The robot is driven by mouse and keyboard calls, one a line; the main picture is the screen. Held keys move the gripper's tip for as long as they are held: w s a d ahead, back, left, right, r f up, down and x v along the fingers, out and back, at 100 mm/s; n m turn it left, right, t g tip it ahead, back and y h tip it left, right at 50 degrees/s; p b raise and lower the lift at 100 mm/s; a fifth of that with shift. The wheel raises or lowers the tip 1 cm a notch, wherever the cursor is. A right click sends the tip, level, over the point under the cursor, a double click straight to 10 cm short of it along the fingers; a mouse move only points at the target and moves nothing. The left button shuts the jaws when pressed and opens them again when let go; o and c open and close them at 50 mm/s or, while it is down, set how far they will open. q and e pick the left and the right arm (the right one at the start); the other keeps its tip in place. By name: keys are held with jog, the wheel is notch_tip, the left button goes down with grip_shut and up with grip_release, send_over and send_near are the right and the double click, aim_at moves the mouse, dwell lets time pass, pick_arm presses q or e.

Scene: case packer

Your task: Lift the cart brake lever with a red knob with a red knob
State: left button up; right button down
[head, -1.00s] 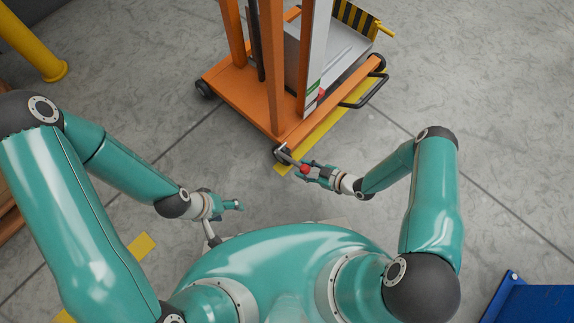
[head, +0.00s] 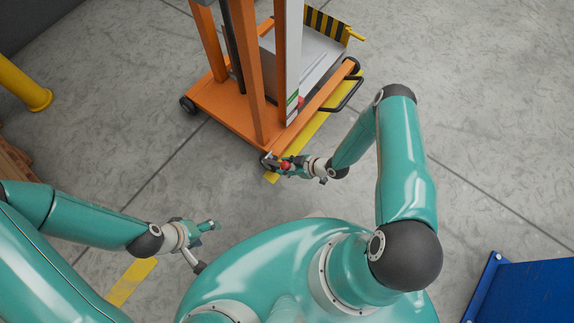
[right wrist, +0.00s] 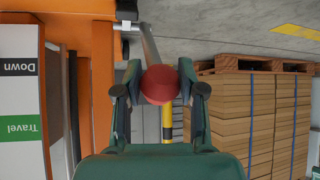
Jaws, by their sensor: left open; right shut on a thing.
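The brake lever is a grey bar (right wrist: 149,45) ending in a red knob (right wrist: 160,84), at the near corner of the orange cart (head: 228,108). The red knob also shows small in the head view (head: 285,166). My right gripper (right wrist: 158,90) is at the knob, with one finger on each side, shut on it. My left gripper (head: 208,226) is open and empty above the floor, to the left of the cart's near corner and apart from it.
A yellow floor stripe (head: 318,125) runs along the cart's right side. A black loop handle (head: 345,97) sticks out there. A blue object (head: 520,290) stands at the lower right. A yellow post (head: 25,90) stands at the left. Stacked cartons (right wrist: 240,120) show in the wrist view.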

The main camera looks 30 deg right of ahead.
jog(key=shift+w+r, duration=0.15)
jog(key=c, duration=0.7)
grip_release()
jog(key=v, duration=1.1)
jog(key=shift+s+d+r, duration=0.2)
jog(key=shift+s, duration=0.15)
